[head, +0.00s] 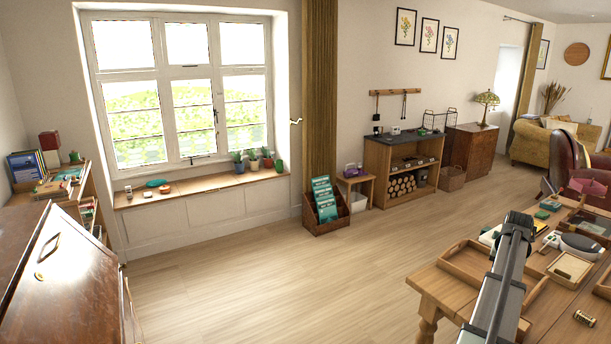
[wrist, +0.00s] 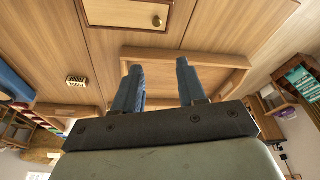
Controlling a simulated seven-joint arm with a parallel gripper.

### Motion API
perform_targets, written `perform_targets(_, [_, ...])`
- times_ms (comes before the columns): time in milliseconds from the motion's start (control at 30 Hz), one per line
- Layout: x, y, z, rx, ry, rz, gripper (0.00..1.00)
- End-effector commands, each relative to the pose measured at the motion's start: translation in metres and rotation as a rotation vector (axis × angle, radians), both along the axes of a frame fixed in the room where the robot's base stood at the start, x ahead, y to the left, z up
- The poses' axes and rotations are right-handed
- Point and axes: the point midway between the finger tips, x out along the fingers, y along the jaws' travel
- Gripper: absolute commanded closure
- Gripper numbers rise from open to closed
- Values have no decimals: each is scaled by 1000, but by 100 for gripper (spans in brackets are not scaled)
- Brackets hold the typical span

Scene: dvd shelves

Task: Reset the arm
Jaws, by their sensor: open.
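My gripper (wrist: 158,65) shows in the wrist view with its two blue-grey fingers apart. Nothing is seen between them. Behind the fingertips is a wooden tray (wrist: 236,62) on the table. In the head view my arm reaches over the right-hand wooden table (head: 429,286), and the gripper's fingers cannot be made out there. The wooden tray (head: 451,262) lies on that table, left of my arm and partly hidden by it.
A dark bureau (head: 75,285) stands at the left. The middle floor is clear.

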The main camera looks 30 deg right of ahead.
Motion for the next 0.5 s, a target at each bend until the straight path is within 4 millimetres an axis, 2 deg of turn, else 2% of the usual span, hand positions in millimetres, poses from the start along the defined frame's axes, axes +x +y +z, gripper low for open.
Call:
perform_targets(33, [-4,12,-16,2,0,-2,59])
perform_targets(167, [1,36,-57,12,2,9,59])
perform_targets(367, [26,94,-129,52,17,61,59])
perform_targets(500, [46,142,-178,89,34,112,59])
